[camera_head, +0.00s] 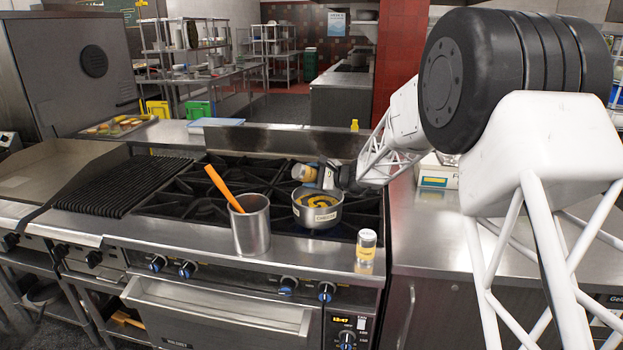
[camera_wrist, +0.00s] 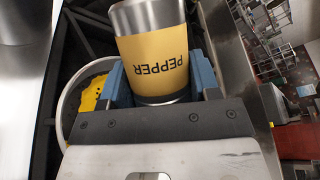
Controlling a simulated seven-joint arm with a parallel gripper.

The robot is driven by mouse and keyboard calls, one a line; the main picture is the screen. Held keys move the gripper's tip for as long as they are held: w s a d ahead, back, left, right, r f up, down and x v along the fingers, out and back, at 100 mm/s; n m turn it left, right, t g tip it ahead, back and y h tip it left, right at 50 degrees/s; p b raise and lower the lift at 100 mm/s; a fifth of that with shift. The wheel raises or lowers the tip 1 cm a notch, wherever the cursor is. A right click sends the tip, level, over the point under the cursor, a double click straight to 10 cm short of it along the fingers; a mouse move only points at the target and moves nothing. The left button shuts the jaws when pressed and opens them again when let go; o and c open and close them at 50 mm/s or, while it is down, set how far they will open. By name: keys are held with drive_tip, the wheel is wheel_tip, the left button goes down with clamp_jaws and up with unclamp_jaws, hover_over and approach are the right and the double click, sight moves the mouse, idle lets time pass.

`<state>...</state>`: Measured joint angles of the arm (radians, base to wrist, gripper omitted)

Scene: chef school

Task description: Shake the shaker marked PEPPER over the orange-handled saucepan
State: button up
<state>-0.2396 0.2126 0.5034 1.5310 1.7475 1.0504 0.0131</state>
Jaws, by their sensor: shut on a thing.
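My gripper (camera_head: 322,175) is shut on the pepper shaker (camera_head: 304,173) and holds it tilted well over, above and near a metal pot (camera_head: 300,216) with yellow contents. The wrist view shows the shaker (camera_wrist: 158,60) between the blue fingers (camera_wrist: 160,88), its yellow PEPPER label upside down. That pot's rim (camera_wrist: 64,112) lies behind the left finger. It has a pale label I cannot read surely, and no orange handle shows on it. A taller metal pot (camera_head: 252,235) to its left has an orange handle (camera_head: 222,186) slanting up; whether this is fixed or loose I cannot tell.
A second shaker (camera_head: 366,248) stands upright at the stove's front right edge. Black burner grates (camera_head: 180,205) lie around the pots. A ribbed grill (camera_head: 105,185) is at left, and a bare steel counter (camera_head: 440,235) at right. A small yellow object (camera_head: 354,125) stands behind.

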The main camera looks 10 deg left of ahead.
drive_tip(key=shift+r, duration=1.3)
drive_tip(key=shift+f, duration=0.1)
